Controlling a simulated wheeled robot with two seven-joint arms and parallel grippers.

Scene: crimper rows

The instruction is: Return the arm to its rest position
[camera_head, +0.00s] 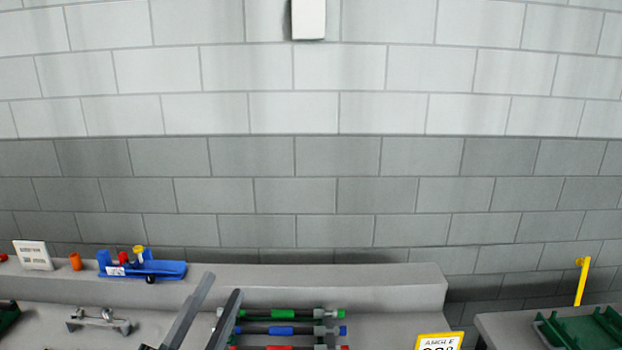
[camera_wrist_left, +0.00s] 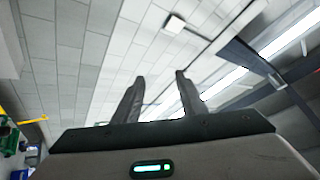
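My left gripper (camera_head: 208,315) shows at the bottom of the head view, its two dark fingers pointing up and apart, with nothing between them. In the left wrist view the same gripper (camera_wrist_left: 158,92) has its fingers spread and empty, with the block wall and ceiling behind. My right gripper is in neither view.
A grey bench with a raised back ledge (camera_head: 350,282) runs along the block wall. Crimpers with green (camera_head: 285,313), blue (camera_head: 282,330) and red grips lie in a row right of my fingers. A blue tool (camera_head: 150,269) sits on the ledge. A yellow-edged sign (camera_head: 439,341) stands right.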

